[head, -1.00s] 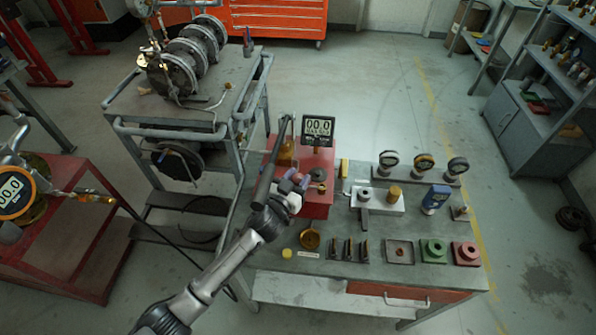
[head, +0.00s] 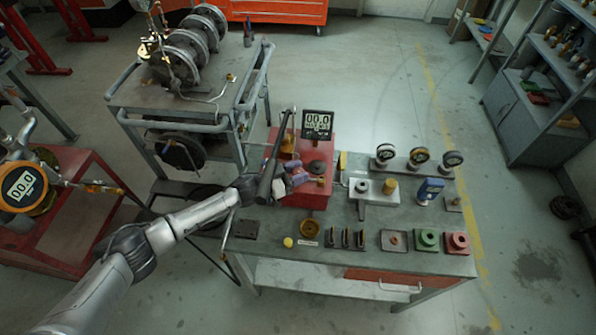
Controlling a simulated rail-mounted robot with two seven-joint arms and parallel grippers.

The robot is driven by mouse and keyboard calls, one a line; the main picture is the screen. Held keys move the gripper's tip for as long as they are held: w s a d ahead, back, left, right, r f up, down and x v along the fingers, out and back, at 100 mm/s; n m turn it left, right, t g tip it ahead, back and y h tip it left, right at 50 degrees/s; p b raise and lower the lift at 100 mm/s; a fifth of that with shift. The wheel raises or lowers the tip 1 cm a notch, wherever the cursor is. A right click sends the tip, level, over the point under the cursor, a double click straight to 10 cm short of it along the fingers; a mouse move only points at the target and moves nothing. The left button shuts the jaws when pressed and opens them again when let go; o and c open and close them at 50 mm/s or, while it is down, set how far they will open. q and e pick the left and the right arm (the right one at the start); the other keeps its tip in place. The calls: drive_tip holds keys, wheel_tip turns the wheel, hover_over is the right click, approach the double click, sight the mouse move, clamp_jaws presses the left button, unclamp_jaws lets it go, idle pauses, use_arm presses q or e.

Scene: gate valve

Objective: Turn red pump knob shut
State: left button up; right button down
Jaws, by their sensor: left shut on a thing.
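The red pump (head: 312,196) stands on the grey workbench at the back left. A digital gauge (head: 317,124) reading 00.0 rises from it, and a dark round cap (head: 317,167) sits on its top. A long dark pump lever (head: 275,160) slants up beside it. My left gripper (head: 298,179) is low at the pump's left side, reached from the left, with its fingers shut at the small knob there. The knob is mostly hidden by the fingers, and its turn cannot be read. My right gripper is not in view.
The workbench (head: 285,256) holds a row of gauges (head: 420,158), a white block (head: 372,190), a blue device (head: 430,190) and small fittings along its front. A cart with a flanged valve (head: 190,50) stands behind left. A red stand with another gauge (head: 22,186) is at left.

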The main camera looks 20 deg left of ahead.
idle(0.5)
use_arm(q)
drive_tip(key=o, duration=0.9)
drive_tip(key=shift+o, duration=0.2)
drive_tip(key=v, duration=1.3)
drive_tip(key=shift+s+a+p, duration=0.25)
drive_tip(key=shift+a+p, duration=0.05)
drive_tip(key=shift+p, duration=0.1)
